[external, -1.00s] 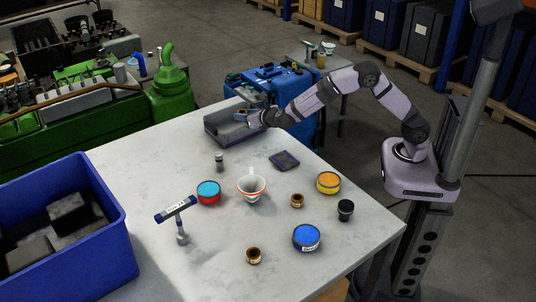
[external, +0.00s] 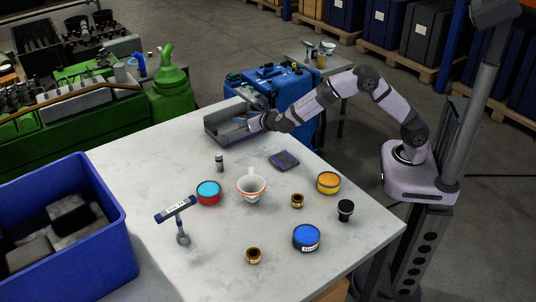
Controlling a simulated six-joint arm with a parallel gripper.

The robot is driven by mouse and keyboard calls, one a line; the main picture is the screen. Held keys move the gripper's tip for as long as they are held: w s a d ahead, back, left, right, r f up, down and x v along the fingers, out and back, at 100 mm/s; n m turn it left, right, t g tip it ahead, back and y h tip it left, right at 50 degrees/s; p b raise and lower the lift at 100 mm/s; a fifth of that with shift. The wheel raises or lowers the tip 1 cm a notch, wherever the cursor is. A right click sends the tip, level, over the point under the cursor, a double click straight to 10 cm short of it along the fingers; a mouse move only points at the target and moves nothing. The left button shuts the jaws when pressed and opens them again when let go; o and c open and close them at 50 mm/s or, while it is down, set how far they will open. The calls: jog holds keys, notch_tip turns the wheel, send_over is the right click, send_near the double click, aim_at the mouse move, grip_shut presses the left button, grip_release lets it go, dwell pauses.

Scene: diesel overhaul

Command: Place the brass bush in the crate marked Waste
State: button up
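Two small brass-coloured rings are on the white table, one right of the white cup (external: 297,201) and one near the front (external: 253,256). Each bears a small label too small to read, so I cannot tell which is the brass bush. A large blue crate (external: 112,243) with dark blocks inside stands at the left. I see no readable Waste mark on it. My gripper (external: 250,119) is over the shallow grey tray (external: 213,138) at the table's far end. Its fingers are too small to tell open from shut, or whether they hold anything.
A white cup (external: 252,189), a red-and-blue tin (external: 208,193), a yellow tin (external: 328,183), a blue tin (external: 306,237), a black pot (external: 345,210) and a T-shaped labelled item (external: 177,212) stand mid-table. A dark flat piece (external: 285,160) lies near the tray.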

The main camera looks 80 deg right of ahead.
jog(key=shift+o, duration=0.3)
jog(key=shift+r, duration=0.2)
jog(key=shift+r+p, duration=0.55)
jog(key=shift+p, duration=0.2)
jog(key=shift+s+a, duration=0.25)
jog(key=shift+a, duration=0.05)
jog(key=b+v, duration=0.2)
jog(key=v, duration=0.9)
jog(key=shift+r, duration=0.2)
jog(key=shift+s, duration=0.15)
